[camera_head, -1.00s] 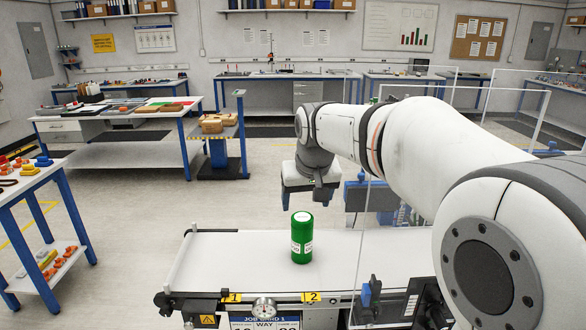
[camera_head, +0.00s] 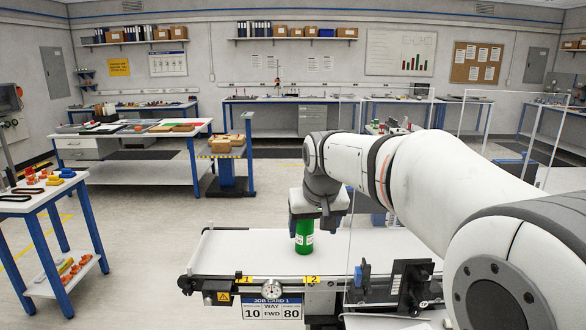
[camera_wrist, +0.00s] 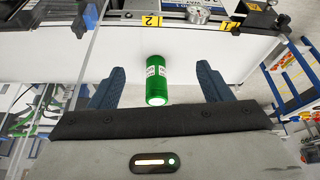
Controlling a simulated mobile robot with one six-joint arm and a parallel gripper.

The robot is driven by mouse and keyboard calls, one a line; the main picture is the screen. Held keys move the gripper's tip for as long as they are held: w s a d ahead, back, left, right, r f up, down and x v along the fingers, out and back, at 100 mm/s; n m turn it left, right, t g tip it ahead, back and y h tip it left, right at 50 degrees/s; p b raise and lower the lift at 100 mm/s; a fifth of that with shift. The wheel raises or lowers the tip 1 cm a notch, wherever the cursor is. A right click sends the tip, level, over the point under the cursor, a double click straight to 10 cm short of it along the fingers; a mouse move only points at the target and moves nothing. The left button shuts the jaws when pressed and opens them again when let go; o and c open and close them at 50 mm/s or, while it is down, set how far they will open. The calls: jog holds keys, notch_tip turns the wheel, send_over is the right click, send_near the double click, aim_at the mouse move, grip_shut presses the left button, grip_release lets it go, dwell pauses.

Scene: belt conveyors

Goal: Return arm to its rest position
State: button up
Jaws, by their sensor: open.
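The green can (camera_head: 304,240) with white labels stands upright on the white conveyor belt (camera_head: 245,252). My gripper (camera_head: 318,222) is above it and hides its top in the head view. In the wrist view, my gripper (camera_wrist: 159,72) is open, its two dark blue fingers wide apart. The can (camera_wrist: 157,82) shows between them in the picture, with a clear gap on each side and neither finger touching it. The exact height of my fingertips over the can cannot be told.
The belt's front edge carries yellow tags 1 and 2 and a job card (camera_head: 271,308). A clear panel stands to the right of the can. A side table (camera_head: 40,197) with small parts is at the left. The belt to the left of the can is bare.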

jog(key=s+d+f, duration=0.3)
jog(key=s, duration=0.5)
jog(key=s+d+f+m+g, duration=0.1)
jog(key=s+d+f, duration=0.3)
jog(key=s, duration=0.4)
jog(key=s+d+f, duration=0.3)
jog(key=s+f, duration=0.1)
jog(key=s, duration=0.5)
jog(key=shift+d+f+m+h, duration=0.15)
jog(key=shift+d+m+h, duration=0.15)
jog(key=shift+d+m, duration=0.1)
jog(key=shift+c, duration=0.2)
